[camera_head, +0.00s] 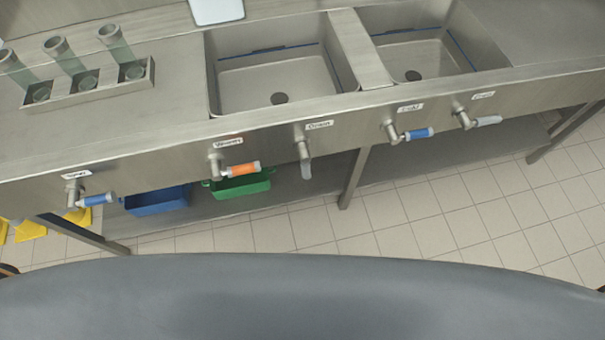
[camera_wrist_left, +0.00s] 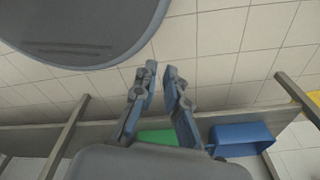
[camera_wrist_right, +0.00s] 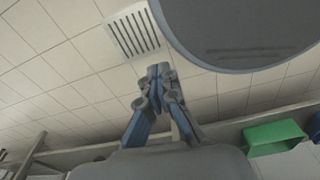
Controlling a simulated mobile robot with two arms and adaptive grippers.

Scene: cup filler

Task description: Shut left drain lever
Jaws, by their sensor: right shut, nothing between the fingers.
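The left drain lever (camera_head: 305,161) is a grey handle on the front panel below the left sink basin, in the head view. It hangs down from its pivot, under a small label that seems to read "Drain". A second grey lever (camera_head: 487,121), at the far right of the panel, points to the right. Neither gripper shows in the head view. My left gripper (camera_wrist_left: 160,68) is open and empty in the left wrist view, with a gap between its fingertips. My right gripper (camera_wrist_right: 159,69) is shut and empty in the right wrist view. No lever shows in either wrist view.
Blue (camera_head: 97,200), orange (camera_head: 242,170) and second blue (camera_head: 418,133) levers share the panel. Blue (camera_head: 157,200) and green (camera_head: 240,185) bins sit on the shelf below. A tube rack (camera_head: 100,90) stands on the counter. Tiled floor in front is clear.

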